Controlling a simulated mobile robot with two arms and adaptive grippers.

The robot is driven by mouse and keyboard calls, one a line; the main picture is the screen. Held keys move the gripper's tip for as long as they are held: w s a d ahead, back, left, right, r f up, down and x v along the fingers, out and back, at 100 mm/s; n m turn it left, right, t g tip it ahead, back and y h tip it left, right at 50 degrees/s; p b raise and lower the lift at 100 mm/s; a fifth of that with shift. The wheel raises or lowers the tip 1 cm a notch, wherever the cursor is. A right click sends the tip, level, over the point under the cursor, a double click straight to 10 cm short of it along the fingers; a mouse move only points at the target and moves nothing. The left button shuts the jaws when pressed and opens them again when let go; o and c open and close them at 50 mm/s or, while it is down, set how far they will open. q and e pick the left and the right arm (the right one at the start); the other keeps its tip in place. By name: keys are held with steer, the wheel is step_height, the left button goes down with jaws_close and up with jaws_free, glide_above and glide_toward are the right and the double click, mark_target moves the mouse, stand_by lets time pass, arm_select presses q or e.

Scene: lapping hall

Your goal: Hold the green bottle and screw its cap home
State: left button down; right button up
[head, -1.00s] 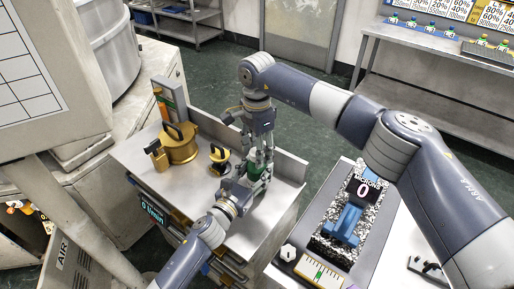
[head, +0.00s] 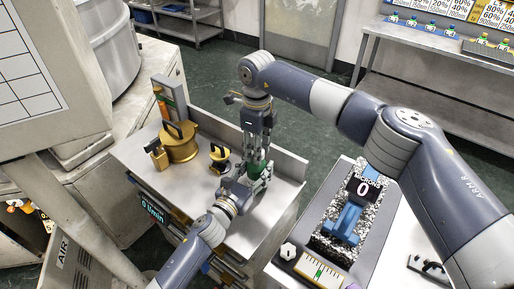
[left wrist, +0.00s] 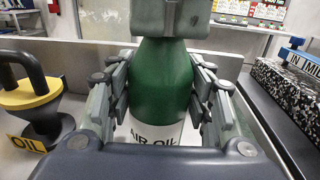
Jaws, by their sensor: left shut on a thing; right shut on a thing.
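The green bottle (left wrist: 163,85) stands upright in the left wrist view, with a white label reading "AIR OIL". In the head view only a little of the green bottle (head: 256,168) shows between the grippers. My left gripper (head: 252,181) comes in from the side, shut on the bottle's body, with one finger on each side. My right gripper (head: 258,152) points straight down above it and is shut at the bottle's top; its lower end also shows in the left wrist view (left wrist: 170,18). The cap is hidden inside my right gripper.
The bottle is on a metal bench top (head: 215,218) with a raised back edge. A granite block with a blue gauge (head: 343,222) is at the right.

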steer(key=m, duration=0.9)
steer(key=shift+m, duration=0.4)
steer(key=o, duration=1.2)
steer(key=shift+o, duration=0.2)
step_height(320, 180, up, 12)
arm_select(q)
steer(key=c, duration=0.7)
jaws_free()
